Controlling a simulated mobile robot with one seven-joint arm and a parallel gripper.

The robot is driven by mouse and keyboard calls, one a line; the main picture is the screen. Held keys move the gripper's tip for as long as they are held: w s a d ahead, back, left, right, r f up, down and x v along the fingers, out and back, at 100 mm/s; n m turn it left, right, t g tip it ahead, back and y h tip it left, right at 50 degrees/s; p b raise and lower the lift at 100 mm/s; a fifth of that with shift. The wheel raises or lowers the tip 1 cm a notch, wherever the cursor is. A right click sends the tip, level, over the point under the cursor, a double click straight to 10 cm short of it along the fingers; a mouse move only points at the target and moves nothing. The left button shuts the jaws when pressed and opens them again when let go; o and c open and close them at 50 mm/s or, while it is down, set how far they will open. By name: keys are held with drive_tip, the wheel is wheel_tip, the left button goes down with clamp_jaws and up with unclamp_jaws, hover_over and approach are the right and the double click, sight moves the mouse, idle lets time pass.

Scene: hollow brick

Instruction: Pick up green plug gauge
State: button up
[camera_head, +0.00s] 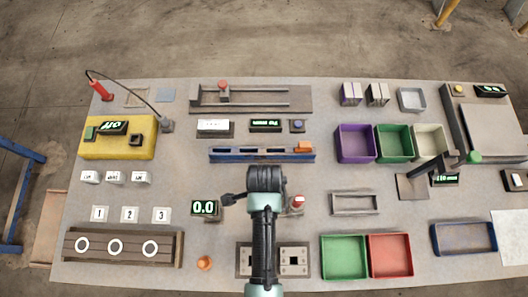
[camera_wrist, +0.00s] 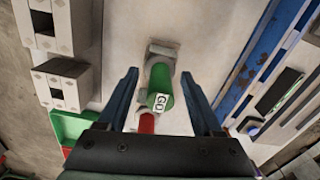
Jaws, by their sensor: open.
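The green plug gauge (camera_wrist: 160,80) is a short green cylinder with a white label in the wrist view, near the picture's middle. A grey metal end (camera_wrist: 162,51) shows above it, and a red part (camera_wrist: 147,122) shows below it. My gripper (camera_wrist: 158,76) is open, with one dark blue finger on each side of the green cylinder. Clear gaps show between the cylinder and the fingers, so the gripper holds nothing. In the head view my arm covers the middle of the table, and I cannot make out the gauge or my fingertips there.
In the wrist view, grey blocks with square holes (camera_wrist: 69,85) stand at left, and a blue rail (camera_wrist: 258,60) runs along the right. A green tray (camera_wrist: 72,128) lies at lower left. In the head view, colored bins (camera_head: 355,143) stand right of my arm.

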drive_tip(key=shift+f, duration=0.3)
drive_tip(key=shift+c, duration=0.2)
clamp_jaws()
drive_tip(key=shift+r, duration=0.15)
